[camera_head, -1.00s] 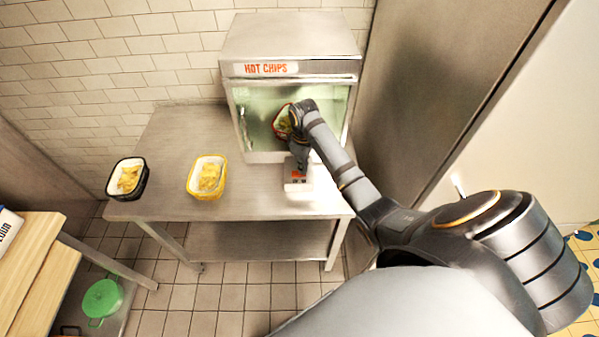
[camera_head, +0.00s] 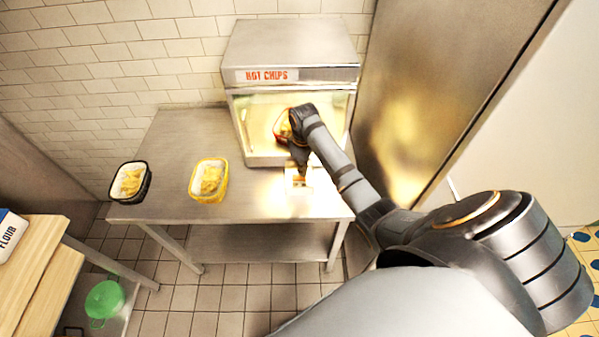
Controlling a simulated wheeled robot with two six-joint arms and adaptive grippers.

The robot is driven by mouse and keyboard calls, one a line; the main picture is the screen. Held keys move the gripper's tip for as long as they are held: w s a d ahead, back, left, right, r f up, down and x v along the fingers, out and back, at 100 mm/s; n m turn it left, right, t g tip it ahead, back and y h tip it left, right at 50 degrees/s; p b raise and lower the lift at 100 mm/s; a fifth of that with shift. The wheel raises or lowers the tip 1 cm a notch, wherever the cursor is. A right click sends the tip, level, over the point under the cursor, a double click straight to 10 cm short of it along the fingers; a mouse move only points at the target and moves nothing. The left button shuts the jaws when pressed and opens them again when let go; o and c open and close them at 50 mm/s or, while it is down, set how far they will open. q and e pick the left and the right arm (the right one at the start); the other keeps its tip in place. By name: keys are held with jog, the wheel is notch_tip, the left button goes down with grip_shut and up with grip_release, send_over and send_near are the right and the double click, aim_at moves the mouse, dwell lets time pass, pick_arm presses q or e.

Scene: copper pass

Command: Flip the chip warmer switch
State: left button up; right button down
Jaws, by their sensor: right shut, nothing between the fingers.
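The chip warmer (camera_head: 293,45) is a steel cabinet with a "HOT CHIPS" label and a glass front, at the back of the steel table. Its inside glows warm yellow, and a red-rimmed container of chips (camera_head: 282,125) shows in it, partly behind my arm. A small switch box (camera_head: 298,187) sits on the table in front of the warmer. My right gripper (camera_head: 301,172) is shut and points down at the switch box. Its fingertips are at or just above the box; I cannot tell if they touch. They hide part of the switch. My left gripper is not in view.
A black-rimmed tray of chips (camera_head: 131,182) and a yellow tray of chips (camera_head: 209,181) stand on the left of the steel table (camera_head: 170,135). A steel panel (camera_head: 430,90) stands close on the right. A wooden counter (camera_head: 38,260) is at lower left.

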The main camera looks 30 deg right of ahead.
notch_tip(320, 180, up, 3)
jog(key=p, duration=0.3)
jog(key=shift+s+r, duration=0.1)
jog(key=shift+r, duration=0.1)
jog(key=shift+r+p, duration=0.8)
jog(key=shift+r, duration=0.25)
jog(key=shift+f, duration=0.1)
